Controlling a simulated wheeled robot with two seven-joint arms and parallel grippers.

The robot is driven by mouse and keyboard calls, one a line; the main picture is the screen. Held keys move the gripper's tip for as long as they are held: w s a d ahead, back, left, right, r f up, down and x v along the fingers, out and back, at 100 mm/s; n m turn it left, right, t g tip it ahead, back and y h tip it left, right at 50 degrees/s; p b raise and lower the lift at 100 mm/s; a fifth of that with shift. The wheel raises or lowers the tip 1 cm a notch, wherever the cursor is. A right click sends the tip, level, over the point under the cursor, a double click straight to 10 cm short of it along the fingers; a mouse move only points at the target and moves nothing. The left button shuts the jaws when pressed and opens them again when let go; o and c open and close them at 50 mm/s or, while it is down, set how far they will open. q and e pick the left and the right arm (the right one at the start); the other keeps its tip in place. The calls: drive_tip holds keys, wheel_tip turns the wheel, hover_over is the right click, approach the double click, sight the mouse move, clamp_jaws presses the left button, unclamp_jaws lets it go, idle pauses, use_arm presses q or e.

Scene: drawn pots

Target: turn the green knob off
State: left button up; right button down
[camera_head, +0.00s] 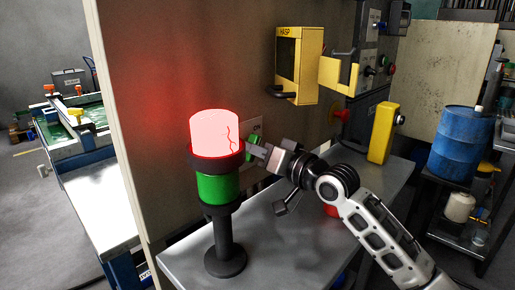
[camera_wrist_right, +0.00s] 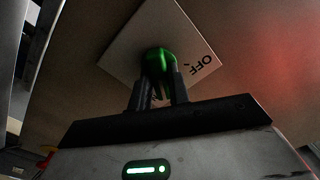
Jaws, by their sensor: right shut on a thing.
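The green knob (camera_wrist_right: 158,62) sits on a pale square plate (camera_wrist_right: 186,32) on the wall, with the word OFF printed to the right of the knob. My right gripper (camera_wrist_right: 157,88) is shut on the knob, one dark finger on each side of it. In the head view the knob (camera_head: 252,146) is partly hidden by my right gripper (camera_head: 261,152), which reaches it from the right. The plate (camera_head: 256,126) shows just above it. My left gripper is not in view.
A signal lamp (camera_head: 218,187) with a glowing red top and green lower band stands on the metal table (camera_head: 184,262), left of my right gripper. A yellow HASP box (camera_head: 297,62), a yellow block (camera_head: 383,133) and a blue barrel (camera_head: 459,143) are farther right.

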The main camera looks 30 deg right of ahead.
use_arm(q)
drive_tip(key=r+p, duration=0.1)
drive_tip(key=p, duration=0.2)
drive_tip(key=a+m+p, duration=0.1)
drive_tip(key=p, duration=0.2)
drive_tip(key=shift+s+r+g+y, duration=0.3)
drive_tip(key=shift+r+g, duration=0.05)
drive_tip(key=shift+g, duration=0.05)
use_arm(e)
drive_tip(key=n, duration=1.5)
drive_tip(key=shift+s+a, duration=0.1)
drive_tip(key=shift+a, duration=0.2)
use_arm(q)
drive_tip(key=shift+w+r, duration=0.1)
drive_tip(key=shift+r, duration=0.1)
use_arm(e)
drive_tip(key=c, duration=1.3)
unclamp_jaws()
use_arm(q)
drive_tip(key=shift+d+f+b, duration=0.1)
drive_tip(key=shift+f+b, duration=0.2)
drive_tip(key=shift+b, duration=0.2)
use_arm(e)
drive_tip(key=shift+v, duration=8)
